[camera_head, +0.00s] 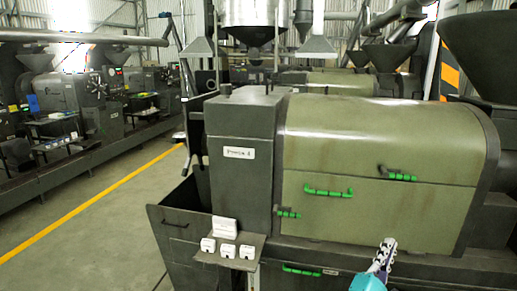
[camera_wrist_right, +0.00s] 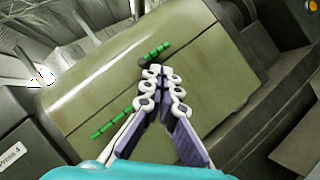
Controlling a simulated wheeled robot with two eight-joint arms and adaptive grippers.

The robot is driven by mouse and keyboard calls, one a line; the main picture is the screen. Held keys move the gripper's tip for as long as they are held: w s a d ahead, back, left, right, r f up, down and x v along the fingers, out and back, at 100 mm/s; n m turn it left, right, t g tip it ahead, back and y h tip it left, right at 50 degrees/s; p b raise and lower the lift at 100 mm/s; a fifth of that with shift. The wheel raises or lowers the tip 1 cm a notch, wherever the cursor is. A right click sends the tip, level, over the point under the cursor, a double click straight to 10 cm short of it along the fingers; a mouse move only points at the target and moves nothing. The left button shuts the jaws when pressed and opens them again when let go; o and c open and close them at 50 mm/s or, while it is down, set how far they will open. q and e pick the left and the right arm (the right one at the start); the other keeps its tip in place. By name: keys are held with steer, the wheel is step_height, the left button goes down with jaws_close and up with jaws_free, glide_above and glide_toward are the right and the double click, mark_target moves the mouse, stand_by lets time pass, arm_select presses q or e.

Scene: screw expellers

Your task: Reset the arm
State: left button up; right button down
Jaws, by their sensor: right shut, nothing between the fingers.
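My right gripper (camera_head: 389,243) is at the lower right of the head view, in front of the olive-green press housing (camera_head: 360,135). In the right wrist view the gripper (camera_wrist_right: 160,74) has its fingertips together and holds nothing. Behind the fingertips in that view are green handles (camera_wrist_right: 158,52) on the housing. It cannot be told whether the fingers touch the housing, but they appear apart from it. My left gripper is not in view.
A dark cabinet labelled Press 4 (camera_head: 238,153) stands left of the housing. White switch boxes (camera_head: 227,250) sit on a small shelf below it. A yellow floor line (camera_head: 95,197) crosses the clear aisle at left. More machines (camera_head: 75,95) stand beyond.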

steer(key=s+d+f+m+g+y, duration=0.2)
steer(key=s+f+m+g+y, duration=0.3)
steer(key=s+f+m+g, duration=0.5)
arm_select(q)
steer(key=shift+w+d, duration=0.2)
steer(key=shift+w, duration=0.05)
arm_select(e)
steer(key=s+a+f+m+y, duration=0.3)
steer(key=a+f+y, duration=0.1)
steer(key=a, duration=0.4)
steer(key=s+a+f+m+y, duration=0.3)
steer(key=a+f+m+y, duration=0.1)
steer(key=a, duration=0.4)
steer(key=shift+s+a+f+y, duration=0.25)
steer(key=shift+s+y, duration=0.1)
steer(key=shift+y, duration=0.25)
steer(key=shift+w+d, duration=0.1)
